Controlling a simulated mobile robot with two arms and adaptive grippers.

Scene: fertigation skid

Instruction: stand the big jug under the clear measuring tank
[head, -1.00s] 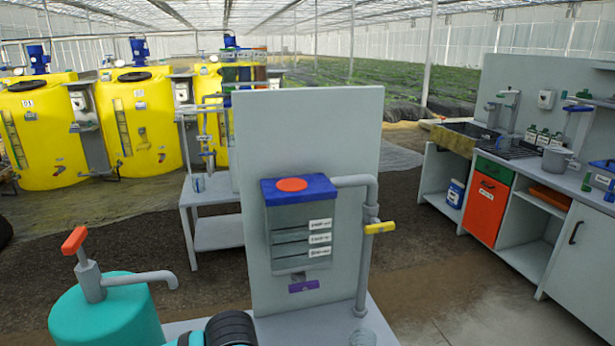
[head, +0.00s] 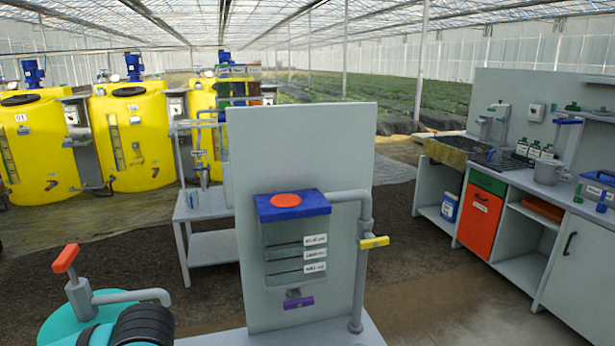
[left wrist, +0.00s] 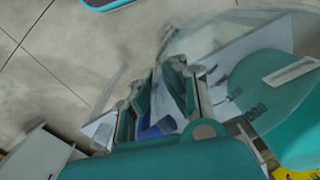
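The measuring tank (head: 293,250) is a clear box with a blue lid, a red cap and white level labels. It hangs on a grey upright panel, with a purple valve (head: 299,303) below. The black part of my left arm (head: 143,328) shows at the bottom edge of the head view. The left gripper (left wrist: 155,100) shows in the left wrist view; its two fingers are apart. A blurred, clear rounded shape (left wrist: 225,35) with dark marks lies beside them, perhaps the big jug. Whether the fingers hold it I cannot tell. My right gripper is out of view.
A teal drum (head: 62,322) with an orange-handled pump (head: 80,285) stands left of the panel. A grey pipe (head: 362,270) with a yellow handle is right of the tank. A workbench (head: 530,190) stands at the right. Yellow tanks (head: 130,130) stand behind.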

